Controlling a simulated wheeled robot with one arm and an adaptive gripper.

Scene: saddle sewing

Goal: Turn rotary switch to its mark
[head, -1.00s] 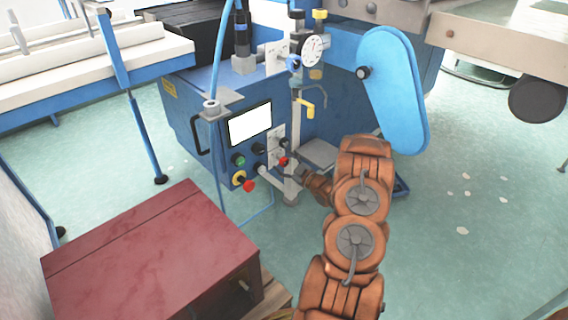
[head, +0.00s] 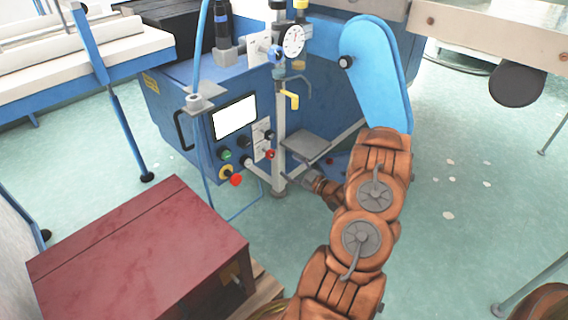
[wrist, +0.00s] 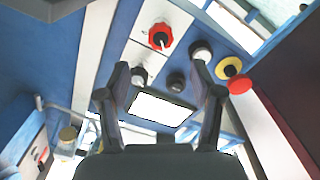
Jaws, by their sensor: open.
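A red rotary knob (head: 270,155) with a white pointer sits on a pale plate on the blue machine's control panel. In the wrist view the red knob (wrist: 159,37) is above and beyond my fingertips, with the white pointer line across its face. My gripper (head: 291,175) is to the right of and below the knob in the head view, apart from it. In the wrist view my gripper (wrist: 161,69) is open, with the two fingers wide apart and nothing between them. The mark for the knob is too small to tell.
Near the knob are a screen (head: 234,117), a green button (head: 226,155), a red emergency stop (head: 236,180) and black knobs. A grey post (head: 279,150) and a grey plate (head: 305,145) stand close to my gripper. A red cabinet (head: 140,250) stands at front left.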

